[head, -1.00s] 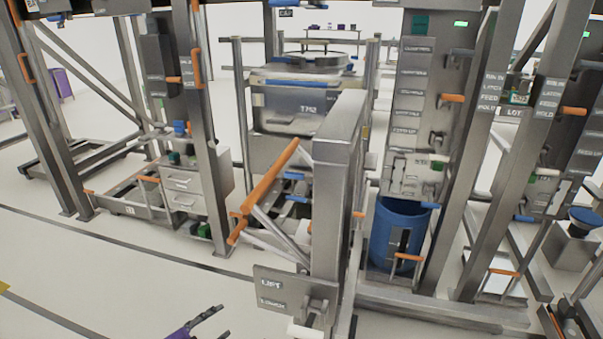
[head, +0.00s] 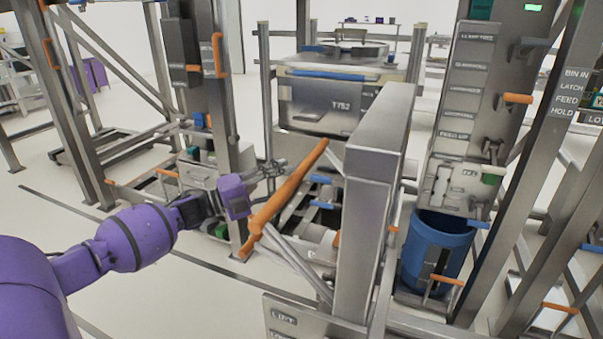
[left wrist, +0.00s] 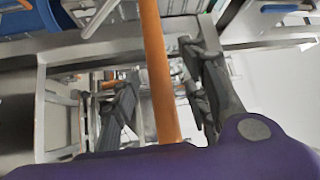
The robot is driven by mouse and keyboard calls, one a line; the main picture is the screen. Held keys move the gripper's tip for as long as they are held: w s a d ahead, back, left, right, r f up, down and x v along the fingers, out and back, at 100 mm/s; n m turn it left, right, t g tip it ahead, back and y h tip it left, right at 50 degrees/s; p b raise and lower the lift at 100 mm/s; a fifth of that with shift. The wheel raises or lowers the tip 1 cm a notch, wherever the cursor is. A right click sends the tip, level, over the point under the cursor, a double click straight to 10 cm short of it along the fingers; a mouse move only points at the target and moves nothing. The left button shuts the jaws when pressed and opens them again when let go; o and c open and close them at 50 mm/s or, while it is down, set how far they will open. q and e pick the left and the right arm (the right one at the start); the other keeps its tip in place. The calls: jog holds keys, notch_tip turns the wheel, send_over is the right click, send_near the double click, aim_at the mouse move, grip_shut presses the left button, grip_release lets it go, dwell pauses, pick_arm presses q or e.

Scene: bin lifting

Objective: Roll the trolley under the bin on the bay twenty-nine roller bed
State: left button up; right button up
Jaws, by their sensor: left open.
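A steel bin (head: 320,101) marked like T752, with a blue bar across its upper front, stands at the back centre. Its underside is largely hidden. A steel post with a thick top arm (head: 378,140) stands in front of it. A long orange bar (head: 292,187), apparently the trolley's push handle, slants beside the post on steel struts. My left gripper (head: 268,170) is open at the bar's left side in the head view. In the left wrist view the orange bar (left wrist: 158,75) runs between the open fingers (left wrist: 165,100); contact is unclear. My right gripper is not in view.
A control panel column (head: 466,110) with labels and levers stands right, above a blue drum (head: 436,250). A drawer unit (head: 205,172) and steel frame posts stand left, behind my left arm. White floor is free at the far left.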

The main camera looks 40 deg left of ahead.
aim_at(300, 174)
pick_arm(q)
jog(key=x, duration=0.5)
jog(key=shift+a+f, duration=0.1)
jog(key=shift+f, duration=0.05)
jog(key=shift+w, duration=0.1)
jog(key=shift+c, duration=0.3)
grip_shut()
